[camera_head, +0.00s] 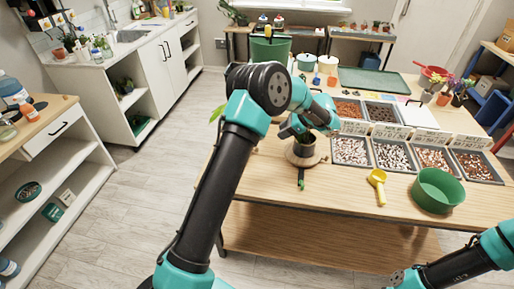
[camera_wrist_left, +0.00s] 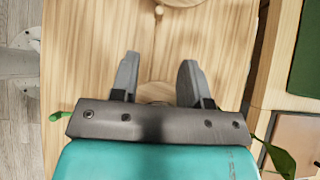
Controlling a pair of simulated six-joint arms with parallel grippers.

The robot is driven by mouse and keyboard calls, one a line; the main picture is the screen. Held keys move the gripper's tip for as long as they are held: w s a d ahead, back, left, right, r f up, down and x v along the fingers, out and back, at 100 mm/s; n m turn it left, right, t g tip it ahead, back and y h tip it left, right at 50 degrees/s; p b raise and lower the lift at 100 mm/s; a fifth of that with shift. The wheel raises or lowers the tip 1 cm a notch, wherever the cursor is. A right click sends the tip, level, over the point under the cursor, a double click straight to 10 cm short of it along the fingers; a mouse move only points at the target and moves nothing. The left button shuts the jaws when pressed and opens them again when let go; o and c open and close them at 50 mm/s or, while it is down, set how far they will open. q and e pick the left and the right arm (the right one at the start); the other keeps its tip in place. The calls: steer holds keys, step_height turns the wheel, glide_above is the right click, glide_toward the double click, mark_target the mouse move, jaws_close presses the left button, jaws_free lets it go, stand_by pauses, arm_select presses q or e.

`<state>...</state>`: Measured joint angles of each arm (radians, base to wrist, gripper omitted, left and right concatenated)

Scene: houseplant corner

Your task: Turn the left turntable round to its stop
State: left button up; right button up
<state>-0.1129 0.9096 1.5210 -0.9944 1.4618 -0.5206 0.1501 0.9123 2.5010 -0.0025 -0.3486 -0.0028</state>
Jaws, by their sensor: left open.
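The left turntable appears as a round wooden disc (camera_head: 294,160) on the table, with a dark pot (camera_head: 306,153) on it. My left gripper (camera_head: 299,132) is just above the pot and partly hides it. In the left wrist view my left gripper (camera_wrist_left: 157,78) is open, its two fingers apart over bare wood. A pale round wooden shape (camera_wrist_left: 157,94) lies between and below the fingers. A small wooden peg (camera_wrist_left: 158,11) stands ahead of them, beside another round wooden edge (camera_wrist_left: 182,2) at the top. Whether the fingers touch anything cannot be told.
A small green object (camera_head: 301,180) lies in front of the turntable. To the right are a yellow scoop (camera_head: 378,186), a green bowl (camera_head: 437,191) and several trays of pebbles (camera_head: 350,151). Green leaves (camera_wrist_left: 281,160) show beside my gripper. The table front between scoop and turntable is clear.

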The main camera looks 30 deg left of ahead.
arm_select(q)
steer(key=x, duration=1.5)
steer(key=shift+s+a+f, duration=0.1)
steer(key=shift+s+a, duration=0.05)
jaws_close()
